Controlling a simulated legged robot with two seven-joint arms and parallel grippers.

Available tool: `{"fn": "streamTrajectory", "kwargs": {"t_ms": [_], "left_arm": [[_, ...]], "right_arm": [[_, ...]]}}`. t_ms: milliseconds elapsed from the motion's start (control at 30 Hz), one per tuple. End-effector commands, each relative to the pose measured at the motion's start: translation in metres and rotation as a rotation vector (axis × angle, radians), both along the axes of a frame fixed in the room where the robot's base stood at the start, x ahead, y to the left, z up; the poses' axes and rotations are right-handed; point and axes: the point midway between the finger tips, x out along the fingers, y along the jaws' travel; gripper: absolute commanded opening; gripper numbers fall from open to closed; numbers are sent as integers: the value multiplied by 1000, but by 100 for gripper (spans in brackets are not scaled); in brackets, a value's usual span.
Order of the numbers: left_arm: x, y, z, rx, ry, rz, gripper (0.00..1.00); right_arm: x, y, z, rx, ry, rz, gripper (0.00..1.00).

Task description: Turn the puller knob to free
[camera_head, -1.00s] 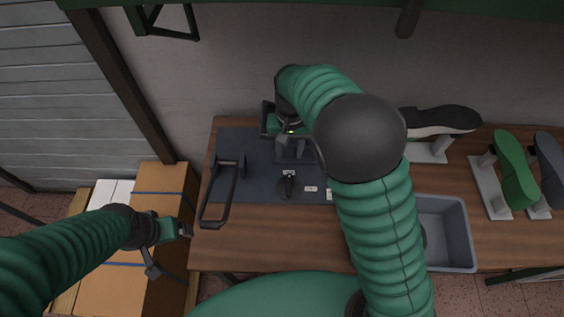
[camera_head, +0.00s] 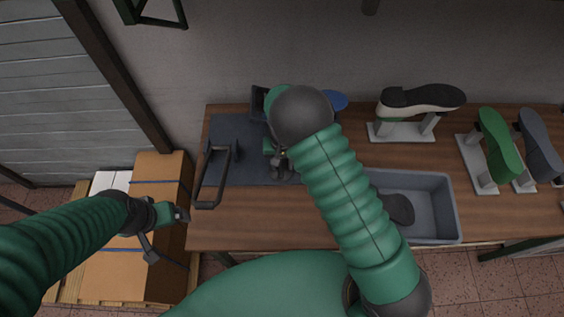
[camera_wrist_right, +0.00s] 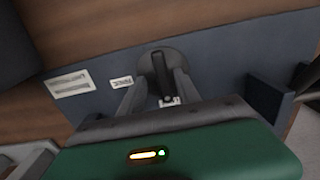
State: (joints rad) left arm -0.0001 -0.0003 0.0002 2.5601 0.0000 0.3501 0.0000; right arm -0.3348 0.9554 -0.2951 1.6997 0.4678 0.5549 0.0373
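The puller knob (camera_wrist_right: 160,67) shows in the right wrist view as a grey round disc with a dark upright bar on a dark blue panel. My right gripper (camera_wrist_right: 163,84) is open, with one finger on each side of the bar; I cannot tell whether they touch it. In the head view my right gripper (camera_head: 282,168) is over the panel (camera_head: 232,125), and it and my arm hide the knob. Small white labels (camera_wrist_right: 121,83) lie beside and below the knob; their text is blurred. My left gripper (camera_head: 181,215) hangs left of the bench, away from the knob; its opening is unclear.
A dark handle frame (camera_head: 208,180) stands at the panel's left. A grey bin (camera_head: 451,205) holding a dark object is to the right. Shoe lasts on stands (camera_head: 421,98) line the bench's right side. Cardboard boxes (camera_head: 152,195) stand left of the bench. The bench's front strip is clear.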

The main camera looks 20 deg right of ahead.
Motion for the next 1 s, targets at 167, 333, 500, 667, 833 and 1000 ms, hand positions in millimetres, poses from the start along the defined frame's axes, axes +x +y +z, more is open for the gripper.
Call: {"fn": "streamTrajectory", "kwargs": {"t_ms": [167,333,500,667,833,1000], "left_arm": [[0,0,0,0,0,0,88],[0,0,0,0,0,0,88],[0,0,0,0,0,0,88],[0,0,0,0,0,0,88],[0,0,1,0,0,0,88],[0,0,2,0,0,0,88]], "right_arm": [[1,0,0,-1,1,1,34],[0,0,0,0,0,1,12],[0,1,1,1,1,1,0],[0,2,1,2,2,1,0],[-1,1,1,1,2,-15,0],[-1,1,2,1,2,-74,0]]}}
